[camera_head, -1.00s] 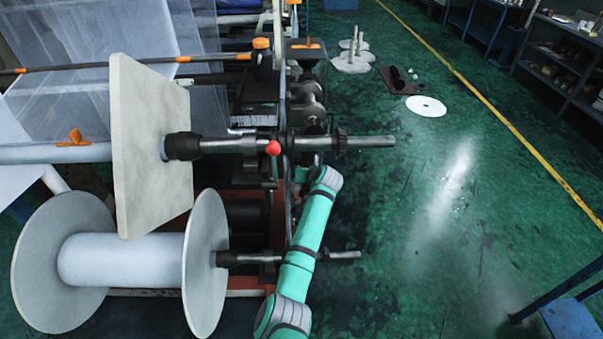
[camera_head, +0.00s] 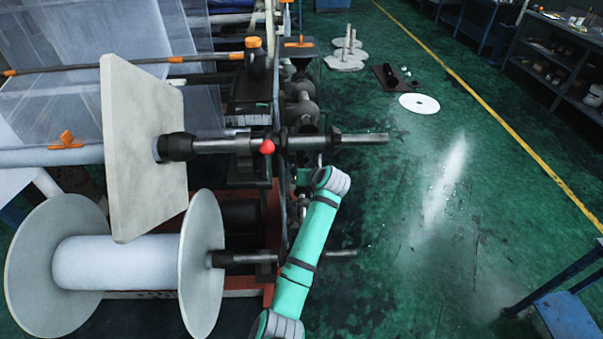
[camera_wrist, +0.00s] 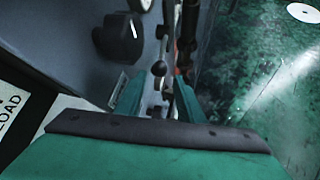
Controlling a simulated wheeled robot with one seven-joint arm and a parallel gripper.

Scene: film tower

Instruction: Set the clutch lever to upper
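In the wrist view, a lever with a dark ball knob (camera_wrist: 159,68) stands out from the machine's grey side panel. I take it for the clutch lever, but cannot be sure. My gripper (camera_wrist: 156,92) is open, with its two green fingers apart. The knob shows just beyond the gap between the fingertips, and nothing is seen held. In the head view my arm reaches to the machine's side, and the gripper itself is hidden there. A red ball knob (camera_head: 267,146) shows on the upper shaft holder in that view.
A black knob (camera_wrist: 120,38) sits on the panel left of the lever. The upper shaft (camera_head: 360,140) and lower shaft (camera_head: 340,253) stick out over the floor beside my arm. A white disc (camera_head: 420,103) lies on the floor. Open green floor lies to the right.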

